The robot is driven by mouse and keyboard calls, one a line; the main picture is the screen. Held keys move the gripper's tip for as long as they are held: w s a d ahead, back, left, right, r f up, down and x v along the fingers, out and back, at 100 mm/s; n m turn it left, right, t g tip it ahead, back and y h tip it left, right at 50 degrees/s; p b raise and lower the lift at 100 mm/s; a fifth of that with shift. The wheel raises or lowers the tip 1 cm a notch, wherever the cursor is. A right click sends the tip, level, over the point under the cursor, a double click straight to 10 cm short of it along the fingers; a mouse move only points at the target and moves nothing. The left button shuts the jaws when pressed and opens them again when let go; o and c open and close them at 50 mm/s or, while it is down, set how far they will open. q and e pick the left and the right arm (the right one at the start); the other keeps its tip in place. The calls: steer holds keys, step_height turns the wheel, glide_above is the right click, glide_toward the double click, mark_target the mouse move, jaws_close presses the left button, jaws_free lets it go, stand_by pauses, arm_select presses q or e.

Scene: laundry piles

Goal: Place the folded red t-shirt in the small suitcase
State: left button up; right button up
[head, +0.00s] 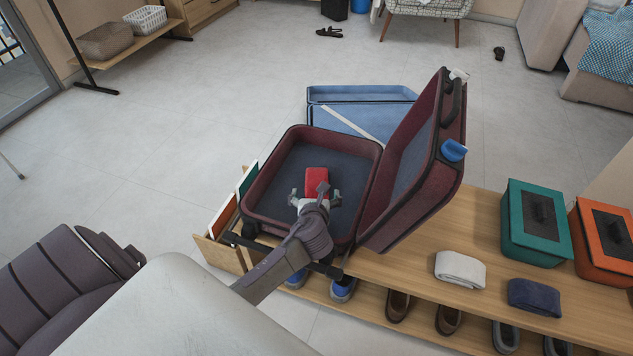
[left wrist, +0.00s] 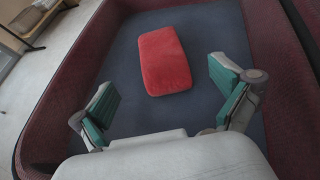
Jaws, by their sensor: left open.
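The folded red t-shirt (head: 317,181) lies flat on the dark blue floor of the open small suitcase (head: 262,199). The suitcase is maroon and its lid stands raised on the right. In the left wrist view the red t-shirt (left wrist: 165,60) lies beyond the fingertips, apart from them and from the suitcase walls. My left gripper (head: 316,193) is over the suitcase, open and empty, with its fingers spread just in front of the t-shirt. It also shows in the left wrist view (left wrist: 167,100). My right gripper is in neither view.
The suitcase rests on a wooden bench (head: 400,245). A folded white cloth (head: 460,269), a folded navy cloth (head: 534,297), a green box (head: 535,222) and an orange box (head: 604,238) stand to the right. Shoes line the lower shelf. A blue open case (head: 360,95) lies behind.

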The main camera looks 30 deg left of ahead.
arm_select(q)
steer(key=v, duration=0.4)
steer(key=shift+p, duration=0.4)
steer(key=shift+s+d+r, duration=0.1)
steer(key=shift+s, duration=0.1)
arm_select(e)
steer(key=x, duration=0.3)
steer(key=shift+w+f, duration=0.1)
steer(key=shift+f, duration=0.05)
